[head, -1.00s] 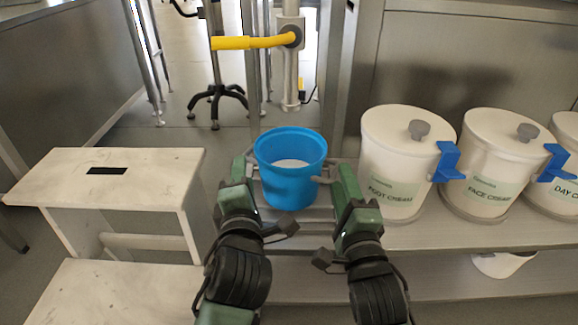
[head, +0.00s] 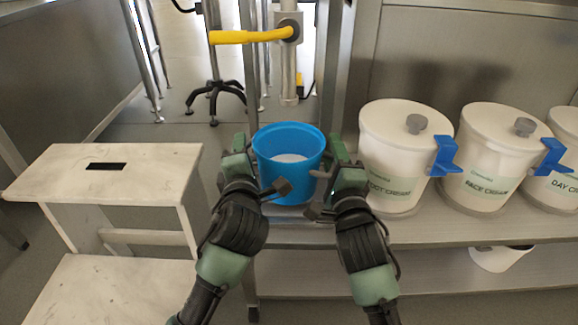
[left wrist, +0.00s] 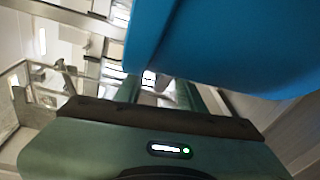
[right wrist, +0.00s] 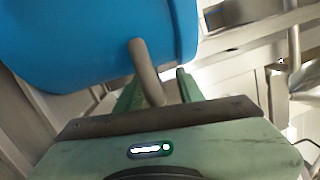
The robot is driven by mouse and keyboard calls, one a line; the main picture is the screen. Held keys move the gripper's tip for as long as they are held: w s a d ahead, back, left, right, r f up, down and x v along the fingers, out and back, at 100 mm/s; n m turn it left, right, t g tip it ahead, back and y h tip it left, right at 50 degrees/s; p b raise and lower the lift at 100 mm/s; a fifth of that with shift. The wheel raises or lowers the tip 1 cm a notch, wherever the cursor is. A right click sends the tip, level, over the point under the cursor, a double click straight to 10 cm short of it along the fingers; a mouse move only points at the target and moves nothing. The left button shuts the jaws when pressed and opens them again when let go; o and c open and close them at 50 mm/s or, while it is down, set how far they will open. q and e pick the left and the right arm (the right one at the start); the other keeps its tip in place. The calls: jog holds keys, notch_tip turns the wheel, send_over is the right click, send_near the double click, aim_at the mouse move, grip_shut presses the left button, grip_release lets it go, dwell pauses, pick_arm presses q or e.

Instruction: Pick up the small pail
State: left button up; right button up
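The small pail (head: 288,178) is bright blue and stands upright on the grey bench, with pale contents inside. My left gripper (head: 238,152) is close against its left side, and my right gripper (head: 338,158) is close against its right side. In the right wrist view the pail (right wrist: 95,45) fills the upper left. Its grey handle (right wrist: 145,70) reaches down between the right gripper's parted fingers (right wrist: 157,92). In the left wrist view the pail (left wrist: 220,45) covers the upper right. The left gripper's fingers (left wrist: 160,92) are apart beside it, partly hidden.
White lidded tubs stand on the bench to the right: foot cream (head: 392,185), face cream (head: 490,160) and day cream (head: 560,180). Blue clips (head: 443,157) stick out from them. A white step stool (head: 120,165) stands left. A yellow-handled pole (head: 240,37) is behind.

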pick_arm(q)
grip_shut()
pick_arm(e)
grip_shut()
jog(key=shift+r, duration=0.2)
dwell(1.0)
